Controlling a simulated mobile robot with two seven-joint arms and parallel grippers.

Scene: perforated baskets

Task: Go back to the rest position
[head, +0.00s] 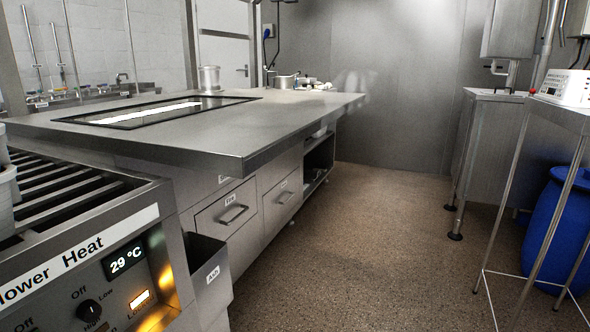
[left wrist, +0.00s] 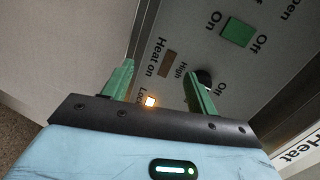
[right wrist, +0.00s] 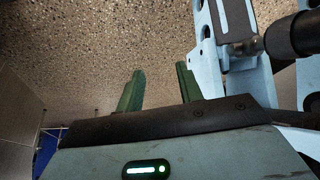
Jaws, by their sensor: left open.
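In the left wrist view my left gripper (left wrist: 157,72) is open, its two green fingers apart with nothing between them. Behind the fingers is the control panel (left wrist: 185,40) of the heated unit, with a lit orange lamp, a green switch and a dark knob. I cannot tell how far the fingertips are from the panel. In the right wrist view my right gripper (right wrist: 160,72) is open and empty, with the speckled floor (right wrist: 100,50) behind it. Neither gripper shows in the head view.
The heated unit (head: 85,228) with a slatted top stands at the near left; white containers (head: 6,190) are partly cut off at its edge. A steel counter (head: 210,130) with drawers lies beyond. A steel-legged stand (head: 555,112) and blue barrel (head: 550,235) are right. The middle floor is clear.

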